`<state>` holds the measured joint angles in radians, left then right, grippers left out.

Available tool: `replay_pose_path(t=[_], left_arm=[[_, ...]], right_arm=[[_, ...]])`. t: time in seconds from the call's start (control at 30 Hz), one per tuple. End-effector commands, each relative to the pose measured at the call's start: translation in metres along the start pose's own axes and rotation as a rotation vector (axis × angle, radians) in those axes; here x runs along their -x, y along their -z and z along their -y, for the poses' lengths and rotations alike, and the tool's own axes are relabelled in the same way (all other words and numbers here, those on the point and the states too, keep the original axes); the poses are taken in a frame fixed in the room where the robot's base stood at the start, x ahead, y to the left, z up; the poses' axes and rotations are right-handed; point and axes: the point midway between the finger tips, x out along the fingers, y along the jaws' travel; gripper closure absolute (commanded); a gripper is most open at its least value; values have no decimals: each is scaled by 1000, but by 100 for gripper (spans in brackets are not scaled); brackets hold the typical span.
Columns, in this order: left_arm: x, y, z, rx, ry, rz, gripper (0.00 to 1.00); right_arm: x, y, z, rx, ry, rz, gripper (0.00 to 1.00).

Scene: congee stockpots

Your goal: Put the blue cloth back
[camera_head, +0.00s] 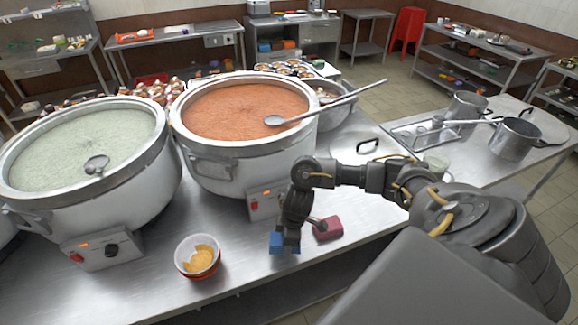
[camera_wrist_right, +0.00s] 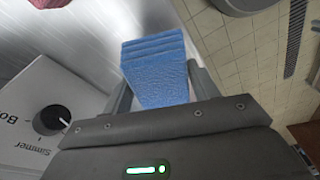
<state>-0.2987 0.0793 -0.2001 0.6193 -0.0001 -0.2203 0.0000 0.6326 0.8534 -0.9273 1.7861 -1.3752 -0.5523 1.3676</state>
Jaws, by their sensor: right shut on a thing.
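The blue cloth (camera_wrist_right: 157,75) is folded in layers and sits between the fingers of my right gripper (camera_wrist_right: 160,88) in the right wrist view. In the head view, my right gripper (camera_head: 286,242) points down near the front edge of the steel counter, shut on the blue cloth (camera_head: 277,243). I cannot tell whether the cloth touches the counter. A dark red folded cloth (camera_head: 327,229) lies on the counter just right of the gripper. My left gripper is in neither view.
A stockpot of orange-red congee (camera_head: 245,108) with a ladle stands behind the gripper. A pale green pot (camera_head: 85,150) stands at left. A bowl with orange pieces (camera_head: 198,257) is on the counter left of the gripper. Pans (camera_head: 516,138) stand at right.

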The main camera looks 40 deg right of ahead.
Motion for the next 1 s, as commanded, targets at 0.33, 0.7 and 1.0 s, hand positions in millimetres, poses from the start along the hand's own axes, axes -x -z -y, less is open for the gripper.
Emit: replay_pose_path(t=[0.33,0.7,1.0], left_arm=[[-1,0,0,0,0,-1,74],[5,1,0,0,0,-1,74],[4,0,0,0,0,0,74]], right_arm=[[-15,-6,-13,1,0,0,62],[-49,-12,-17,1,-1,-1,62],[-52,-12,-16,2,-1,0,62]])
